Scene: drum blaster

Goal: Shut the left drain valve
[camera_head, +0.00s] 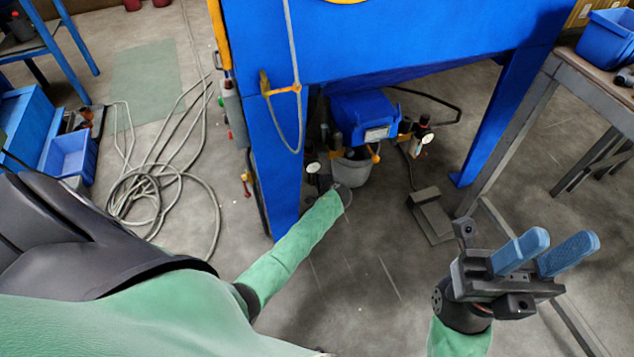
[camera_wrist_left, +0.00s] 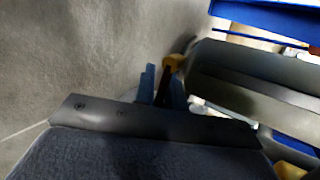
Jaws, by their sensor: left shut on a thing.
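The left drain valve (camera_wrist_left: 176,61) shows its yellow end just past my left fingertips in the left wrist view. My left gripper (camera_wrist_left: 163,86) has its blue fingers closed on the valve's dark, narrow handle. In the head view my left arm reaches under the blue machine, and the fingers are mostly hidden among the fittings. My right gripper (camera_head: 561,241) is open and empty at the lower right, above the floor.
The blue machine's leg (camera_head: 272,165) stands just left of my reaching arm. A grey bucket (camera_head: 352,171) and a second gauge (camera_head: 428,139) are close by. A grey pedal (camera_head: 430,213) lies on the floor. A workbench (camera_head: 575,75) stands right; coiled cable (camera_head: 150,190) lies left.

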